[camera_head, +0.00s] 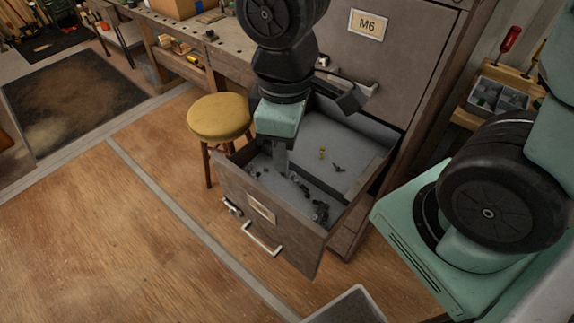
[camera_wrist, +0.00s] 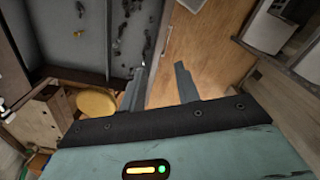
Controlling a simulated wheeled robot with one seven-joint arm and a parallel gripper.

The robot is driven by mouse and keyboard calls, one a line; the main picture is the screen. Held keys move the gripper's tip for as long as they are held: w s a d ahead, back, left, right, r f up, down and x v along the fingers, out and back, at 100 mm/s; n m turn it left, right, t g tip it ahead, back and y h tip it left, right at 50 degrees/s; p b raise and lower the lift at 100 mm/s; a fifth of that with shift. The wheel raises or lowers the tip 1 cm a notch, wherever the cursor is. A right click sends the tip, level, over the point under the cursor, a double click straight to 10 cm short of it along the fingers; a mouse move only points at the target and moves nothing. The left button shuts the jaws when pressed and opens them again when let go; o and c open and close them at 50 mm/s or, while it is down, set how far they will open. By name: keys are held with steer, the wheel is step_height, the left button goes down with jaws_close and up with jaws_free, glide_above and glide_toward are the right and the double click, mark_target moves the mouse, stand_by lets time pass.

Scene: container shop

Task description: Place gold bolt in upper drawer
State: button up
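A small gold bolt (camera_head: 322,153) stands on the grey floor of the open lower drawer (camera_head: 282,232), in its back part. A dark bolt (camera_head: 338,168) lies near it. The upper drawer (camera_head: 401,62), with an M6 label and a handle, is shut above it in the grey-brown cabinet. My gripper (camera_head: 281,168) points down over the front left part of the open drawer, to the left of the gold bolt and apart from it. In the wrist view its two fingers (camera_wrist: 160,68) are spread with nothing between them.
Several dark bolts and nuts (camera_head: 320,210) lie loose in the front of the open drawer. A yellow stool (camera_head: 219,117) stands close to the drawer's left side. A workbench (camera_head: 222,45) is behind it.

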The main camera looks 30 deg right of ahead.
steer(key=s+a+r+m, duration=0.1)
steer(key=s+a, duration=0.2)
steer(key=s, duration=0.2)
steer(key=shift+s+r+m+y, duration=0.25)
steer(key=shift+r+m+y, duration=0.05)
steer(key=shift+r, duration=0.05)
steer(key=shift+f, duration=0.2)
stand_by(0.7)
